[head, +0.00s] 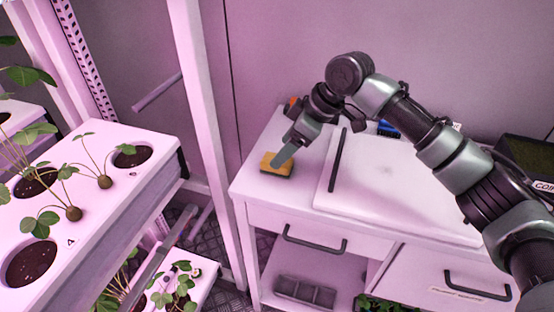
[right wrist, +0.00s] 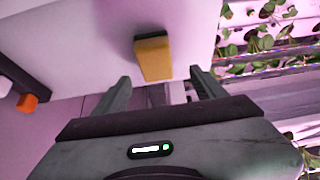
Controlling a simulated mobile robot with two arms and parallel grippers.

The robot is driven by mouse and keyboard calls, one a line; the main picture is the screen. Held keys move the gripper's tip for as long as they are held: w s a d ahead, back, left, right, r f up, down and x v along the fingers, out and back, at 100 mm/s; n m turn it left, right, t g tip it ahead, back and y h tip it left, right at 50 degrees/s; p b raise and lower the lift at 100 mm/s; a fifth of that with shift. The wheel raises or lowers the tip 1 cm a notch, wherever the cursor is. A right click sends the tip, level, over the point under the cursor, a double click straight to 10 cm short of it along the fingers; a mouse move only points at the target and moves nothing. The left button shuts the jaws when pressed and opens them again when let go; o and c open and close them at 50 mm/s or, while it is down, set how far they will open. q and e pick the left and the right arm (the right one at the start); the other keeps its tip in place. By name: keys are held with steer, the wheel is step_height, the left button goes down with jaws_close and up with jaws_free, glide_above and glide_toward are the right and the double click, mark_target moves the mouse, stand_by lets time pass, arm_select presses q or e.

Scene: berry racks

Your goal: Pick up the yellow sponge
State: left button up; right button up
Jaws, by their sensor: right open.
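The yellow sponge (head: 276,166) with a dark layer lies on the left end of the white cabinet top (head: 258,190), near its left edge. It also shows in the right wrist view (right wrist: 154,59), ahead of and between the two fingers. My right gripper (head: 283,160) reaches down over the sponge in the head view and covers part of it. In the right wrist view my right gripper (right wrist: 158,80) is open with nothing between its fingers. I cannot tell the exact height above the sponge. My left gripper is not in view.
A raised white panel (head: 380,185) with a black bar (head: 338,160) lies right of the sponge. An orange item (right wrist: 27,103) stands behind it. A blue brush-like item (head: 388,129) is at the back. A plant rack (head: 160,165) with a white post stands left. Drawers have black handles (head: 315,243).

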steer(key=shift+x, duration=0.95)
steer(key=f, duration=0.2)
steer(key=shift+w+a+f+p, duration=0.3)
steer(key=shift+w+f+p, duration=0.05)
steer(key=shift+f+p, duration=0.05)
steer(key=shift+w+a+f, duration=0.1)
steer(key=shift+a+f, duration=0.05)
steer(key=shift+f, duration=0.15)
steer(key=shift+a+f, duration=0.1)
steer(key=c, duration=1.4)
jaws_close()
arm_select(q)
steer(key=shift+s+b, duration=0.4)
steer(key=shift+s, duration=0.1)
arm_select(e)
step_height(320, 180, up, 20)
